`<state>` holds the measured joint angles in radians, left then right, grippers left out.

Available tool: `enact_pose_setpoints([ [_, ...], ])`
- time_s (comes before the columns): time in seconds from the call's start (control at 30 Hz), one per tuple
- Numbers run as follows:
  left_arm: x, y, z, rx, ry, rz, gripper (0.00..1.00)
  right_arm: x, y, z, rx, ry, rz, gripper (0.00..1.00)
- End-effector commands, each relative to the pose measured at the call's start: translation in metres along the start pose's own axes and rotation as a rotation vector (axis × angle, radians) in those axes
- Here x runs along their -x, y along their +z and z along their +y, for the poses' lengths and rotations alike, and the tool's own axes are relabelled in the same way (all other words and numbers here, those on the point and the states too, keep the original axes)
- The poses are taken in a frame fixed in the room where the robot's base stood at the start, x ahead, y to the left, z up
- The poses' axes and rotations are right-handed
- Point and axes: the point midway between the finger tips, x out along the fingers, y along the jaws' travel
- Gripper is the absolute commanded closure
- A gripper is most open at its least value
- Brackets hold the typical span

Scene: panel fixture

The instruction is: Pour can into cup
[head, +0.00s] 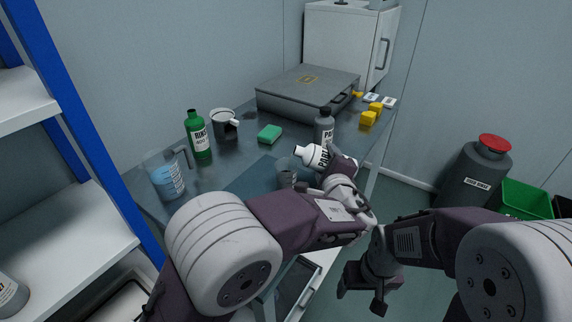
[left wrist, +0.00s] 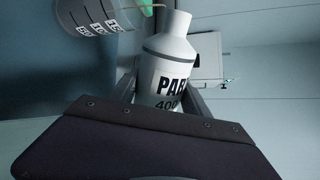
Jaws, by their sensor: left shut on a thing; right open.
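A white can with a dark band and black lettering (head: 312,156) is tipped over to the left in the head view. My left gripper (head: 336,172) is shut on it. In the left wrist view the can (left wrist: 172,65) sits between the fingers. A clear grey cup (head: 287,173) with marks stands upright on the table, just below and left of the can's mouth. The cup also shows in the left wrist view (left wrist: 90,16). A thin tan line runs from the can's mouth toward the cup; I cannot tell surely whether it is liquid. My right gripper (head: 362,288) is open and empty, off the table's front.
A clear jug (head: 168,180), green bottle (head: 198,136), white-rimmed mug (head: 224,125) and green sponge (head: 269,134) stand left and behind. A grey bottle (head: 325,128) stands close behind the can. A grey case (head: 306,90) and yellow blocks (head: 368,118) lie farther back.

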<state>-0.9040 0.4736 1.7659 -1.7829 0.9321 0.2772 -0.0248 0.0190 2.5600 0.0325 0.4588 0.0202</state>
Motion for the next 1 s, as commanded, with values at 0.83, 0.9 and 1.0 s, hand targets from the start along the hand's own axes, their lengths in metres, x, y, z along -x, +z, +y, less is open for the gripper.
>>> enact_pose_setpoints([
  [0.83,0.0050,-0.0037,-0.0015,0.057,-0.003,0.015,1.00,-0.0034,0.0004,0.0001,0.000,0.000,0.000,0.24],
  [0.9,0.0047,-0.0037,-0.0021,0.062,-0.003,0.016,1.00,-0.0036,0.0004,0.0001,0.000,0.000,0.000,0.24],
  [1.0,0.0043,-0.0039,-0.0026,0.067,-0.002,0.017,1.00,-0.0043,0.0005,0.0001,0.000,0.000,0.000,0.24],
])
